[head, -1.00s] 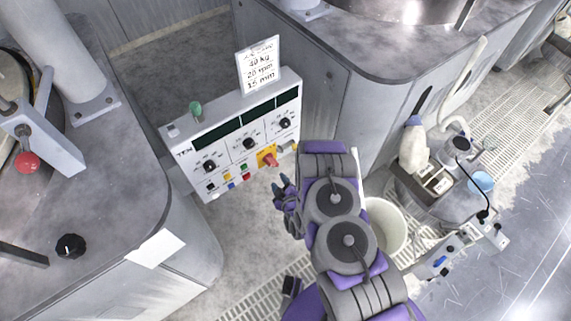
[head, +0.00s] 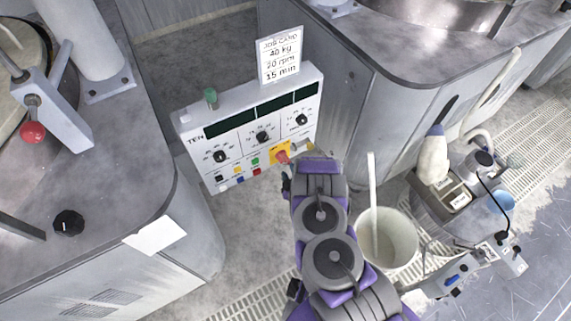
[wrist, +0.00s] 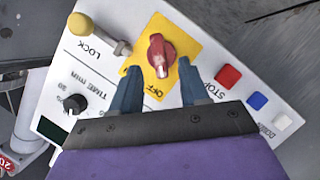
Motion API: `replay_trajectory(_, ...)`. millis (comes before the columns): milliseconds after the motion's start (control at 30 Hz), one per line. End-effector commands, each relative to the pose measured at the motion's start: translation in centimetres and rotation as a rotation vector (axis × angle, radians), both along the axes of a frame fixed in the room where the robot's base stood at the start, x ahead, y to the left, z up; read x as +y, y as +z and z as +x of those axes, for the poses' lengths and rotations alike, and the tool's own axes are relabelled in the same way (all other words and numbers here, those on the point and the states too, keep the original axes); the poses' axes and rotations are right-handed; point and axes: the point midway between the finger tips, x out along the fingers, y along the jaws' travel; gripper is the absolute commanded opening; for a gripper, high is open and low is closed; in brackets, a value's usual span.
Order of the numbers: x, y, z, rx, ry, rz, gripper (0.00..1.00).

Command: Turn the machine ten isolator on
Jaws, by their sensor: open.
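The machine ten control panel (head: 231,135), marked "TEN", stands between two machines in the head view. Its red isolator knob (wrist: 161,55) sits on a yellow plate (wrist: 188,42) with "OFF" lettering in the wrist view. The knob and plate also show in the head view (head: 282,156), just beyond my arm's end. My gripper (wrist: 157,70) is open, with one dark blue finger on each side of the knob's lower part. I cannot tell whether either finger touches it. In the head view my wrist hides most of the gripper.
Near the isolator are a yellow-capped lock pin (wrist: 82,25), a red stop button (wrist: 227,76) and a black timer dial (wrist: 75,103). A job card (head: 279,55) stands on the panel top. A white bucket (head: 402,238) stands to the right of my arm.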

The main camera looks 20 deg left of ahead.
Motion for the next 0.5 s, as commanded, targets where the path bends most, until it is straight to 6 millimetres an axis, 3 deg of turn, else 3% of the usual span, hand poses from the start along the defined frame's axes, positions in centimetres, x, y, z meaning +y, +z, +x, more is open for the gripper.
replay_trajectory(233,2.3,-1.3,3.4,-0.003,0.002,0.0,0.45)
replay_trajectory(500,3.5,-1.9,5.4,0.0,0.002,-0.001,0.45)
